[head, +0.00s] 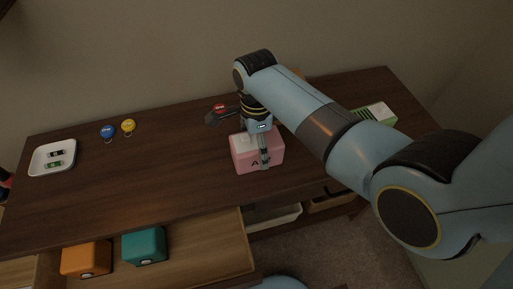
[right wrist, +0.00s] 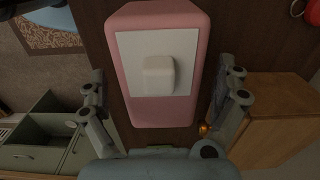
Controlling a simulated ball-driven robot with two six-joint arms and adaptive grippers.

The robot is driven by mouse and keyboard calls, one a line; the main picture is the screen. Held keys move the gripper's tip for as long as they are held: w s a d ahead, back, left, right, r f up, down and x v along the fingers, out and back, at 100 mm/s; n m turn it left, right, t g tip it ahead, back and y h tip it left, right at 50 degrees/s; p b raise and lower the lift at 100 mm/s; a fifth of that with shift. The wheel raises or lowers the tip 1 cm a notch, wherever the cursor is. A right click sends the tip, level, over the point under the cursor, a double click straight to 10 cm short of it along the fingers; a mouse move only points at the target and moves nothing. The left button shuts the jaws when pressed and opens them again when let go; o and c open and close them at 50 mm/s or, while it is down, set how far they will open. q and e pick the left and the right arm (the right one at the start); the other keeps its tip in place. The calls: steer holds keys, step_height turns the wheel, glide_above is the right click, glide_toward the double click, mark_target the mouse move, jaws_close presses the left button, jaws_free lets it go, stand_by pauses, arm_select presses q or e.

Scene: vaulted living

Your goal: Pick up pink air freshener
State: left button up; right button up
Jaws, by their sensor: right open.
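The pink air freshener (head: 257,155) is a pink box with a white top patch, standing on the dark wooden dresser top (head: 190,165). In the right wrist view the air freshener (right wrist: 153,112) lies between my open fingers, with a white raised button on its white patch. My right gripper (head: 264,158) is directly above and in front of it in the head view, fingers pointing down. In the wrist view the right gripper (right wrist: 165,100) has a finger on each side of the box, with gaps visible on both sides. My left gripper is not in view.
A white tray (head: 35,168) with small items is at the left. Blue (head: 108,131) and yellow (head: 128,126) tags lie near the back. A red-topped item (head: 220,108) and a green-and-white box (head: 388,116) are nearby. An open drawer (head: 205,262) holds orange (head: 86,259) and teal (head: 144,246) boxes.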

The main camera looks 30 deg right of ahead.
steer(key=shift+f, duration=0.45)
steer(key=shift+c, duration=0.4)
steer(key=c, duration=1.2)
